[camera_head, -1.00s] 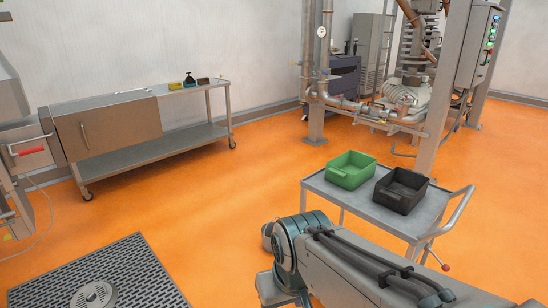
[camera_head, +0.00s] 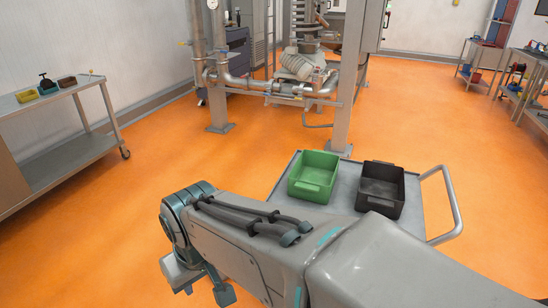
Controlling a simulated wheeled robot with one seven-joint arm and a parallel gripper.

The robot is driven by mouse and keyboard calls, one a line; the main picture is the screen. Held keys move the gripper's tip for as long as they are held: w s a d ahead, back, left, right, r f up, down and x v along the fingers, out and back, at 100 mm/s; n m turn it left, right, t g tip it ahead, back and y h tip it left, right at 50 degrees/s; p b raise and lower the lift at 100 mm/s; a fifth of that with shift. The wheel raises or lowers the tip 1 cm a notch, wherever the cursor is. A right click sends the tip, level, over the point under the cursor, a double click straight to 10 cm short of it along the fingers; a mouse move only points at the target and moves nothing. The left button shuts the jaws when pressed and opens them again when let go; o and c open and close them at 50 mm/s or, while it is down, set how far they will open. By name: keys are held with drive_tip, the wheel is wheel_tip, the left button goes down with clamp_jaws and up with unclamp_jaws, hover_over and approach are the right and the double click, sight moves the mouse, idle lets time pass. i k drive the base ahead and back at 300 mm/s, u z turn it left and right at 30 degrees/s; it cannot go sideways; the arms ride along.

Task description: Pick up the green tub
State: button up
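The green tub (camera_head: 314,190) is an open, empty-looking rectangular bin standing upright on a grey cart (camera_head: 268,206). A black tub (camera_head: 380,203) stands to its right on the same cart, with a small gap between them. My arm reaches across the foreground from the lower right, in front of the cart. My gripper (camera_head: 201,285) hangs at the arm's far end, left of the cart and apart from the green tub. It is partly hidden by the arm, and its fingers do not show clearly enough to tell their opening.
The cart has a bent handle (camera_head: 458,207) on its right. A metal post (camera_head: 347,90) and pipework stand behind it. A steel side table (camera_head: 62,160) is at the left, and workbenches (camera_head: 520,95) are at the far right. Orange floor (camera_head: 125,215) is clear left of the cart.

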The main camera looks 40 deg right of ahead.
sight(313, 177)
drive_tip(key=z, duration=0.7)
drive_tip(key=i, duration=0.9)
drive_tip(key=z, duration=1.1)
drive_tip(key=i, duration=0.35)
drive_tip(key=z, duration=0.3)
